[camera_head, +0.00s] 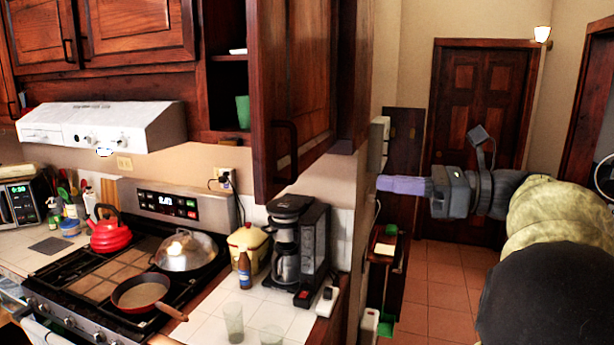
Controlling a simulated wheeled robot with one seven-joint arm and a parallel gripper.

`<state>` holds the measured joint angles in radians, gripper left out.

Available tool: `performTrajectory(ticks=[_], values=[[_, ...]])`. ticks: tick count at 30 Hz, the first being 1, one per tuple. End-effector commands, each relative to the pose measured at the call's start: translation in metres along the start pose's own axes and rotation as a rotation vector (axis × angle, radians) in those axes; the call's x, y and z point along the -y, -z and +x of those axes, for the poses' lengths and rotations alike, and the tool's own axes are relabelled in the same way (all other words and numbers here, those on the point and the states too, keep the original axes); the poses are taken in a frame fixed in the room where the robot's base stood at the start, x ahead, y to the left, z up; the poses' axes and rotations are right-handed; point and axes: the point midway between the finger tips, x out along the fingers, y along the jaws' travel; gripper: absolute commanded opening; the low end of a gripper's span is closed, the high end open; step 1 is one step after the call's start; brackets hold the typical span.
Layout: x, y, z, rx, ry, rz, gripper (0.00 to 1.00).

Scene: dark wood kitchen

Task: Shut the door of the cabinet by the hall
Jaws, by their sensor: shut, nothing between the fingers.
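The cabinet by the hall (228,95) hangs on the wall above the counter, right of the range hood. Its dark wood door (292,85) stands open and swung out toward me, with a dark handle on its face. Through the opening I see shelves with a green cup and a white dish. My gripper (380,184) is right of the door and apart from it, in front of the hall. Its pale purple fingers point left and are shut, with nothing between them.
Below are a stove (120,270) with a red kettle (110,232) and pans, a coffee maker (298,245), a brown bottle (244,270) and glasses (233,321) on the tiled counter. The wall's end (352,230) is close to my gripper. The hall floor (430,290) at right is open.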

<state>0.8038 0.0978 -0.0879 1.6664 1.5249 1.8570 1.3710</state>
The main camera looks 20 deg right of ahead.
Motion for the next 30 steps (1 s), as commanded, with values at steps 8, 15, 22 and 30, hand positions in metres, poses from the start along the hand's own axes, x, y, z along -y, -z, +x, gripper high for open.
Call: performTrajectory(ticks=[8,15,22,30], values=[[-0.002,-0.001,0.014,-0.001,-0.010,0.000,0.00],[-0.002,-0.002,0.050,-0.002,-0.010,0.000,0.00],[-0.002,-0.002,0.090,-0.002,-0.008,0.002,0.00],[-0.002,-0.002,0.132,-0.002,-0.006,0.000,0.00]])
